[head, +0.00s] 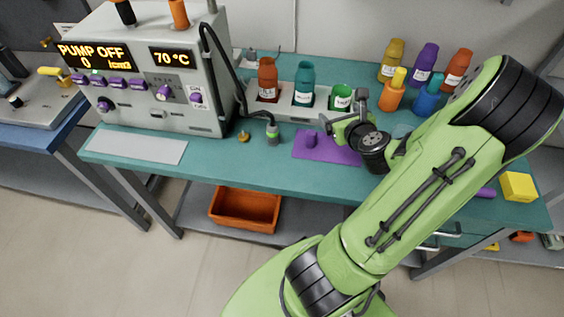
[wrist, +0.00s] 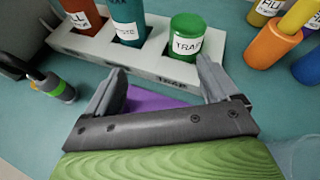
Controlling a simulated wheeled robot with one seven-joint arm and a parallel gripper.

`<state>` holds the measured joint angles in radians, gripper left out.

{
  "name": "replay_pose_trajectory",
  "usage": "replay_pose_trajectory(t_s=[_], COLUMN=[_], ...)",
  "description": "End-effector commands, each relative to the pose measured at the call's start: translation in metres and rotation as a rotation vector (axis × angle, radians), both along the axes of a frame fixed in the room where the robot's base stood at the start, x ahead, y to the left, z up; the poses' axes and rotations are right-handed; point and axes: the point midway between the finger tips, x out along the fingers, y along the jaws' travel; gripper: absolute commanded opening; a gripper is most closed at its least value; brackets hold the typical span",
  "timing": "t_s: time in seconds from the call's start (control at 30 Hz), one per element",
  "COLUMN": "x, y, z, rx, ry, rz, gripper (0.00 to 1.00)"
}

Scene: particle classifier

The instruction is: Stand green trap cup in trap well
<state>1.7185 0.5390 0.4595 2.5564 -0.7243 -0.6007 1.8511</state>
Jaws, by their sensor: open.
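The green trap cup (head: 342,97) stands upright in the right-hand well of the grey well block (head: 285,111). In the wrist view the green cup (wrist: 187,37) shows its white label with "TRAP" on it, and the block's front face (wrist: 150,72) also carries lettering under that well. My gripper (head: 338,125) is in front of the block, close to the cup. In the wrist view my gripper (wrist: 162,80) has its fingers spread apart with nothing between them, and the cup stands beyond the fingertips. The cup's lower part is hidden inside the well.
A red-brown bottle (head: 268,80) and a teal bottle (head: 304,84) stand in the other wells. A purple mat (head: 318,148) lies in front. Orange (head: 391,97) and blue (head: 428,99) cups stand to the right. A black hose with a nozzle (head: 272,131) is left of the mat.

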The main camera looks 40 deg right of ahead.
Motion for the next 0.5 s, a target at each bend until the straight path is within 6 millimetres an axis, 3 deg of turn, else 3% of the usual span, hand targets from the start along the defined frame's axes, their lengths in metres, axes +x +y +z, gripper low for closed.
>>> replay_pose_trajectory(t_s=[0.1,0.23,0.37,0.5], x=[0.04,0.055,0.038,-0.006], y=[0.067,0.148,0.217,0.273], z=[0.008,0.017,0.039,0.075], rx=[-0.285,-0.703,-1.173,-1.675], ry=[0.245,0.518,0.724,0.83], rz=[0.404,0.913,1.391,1.811], gripper=[0.88,0.88,0.88,0.88])
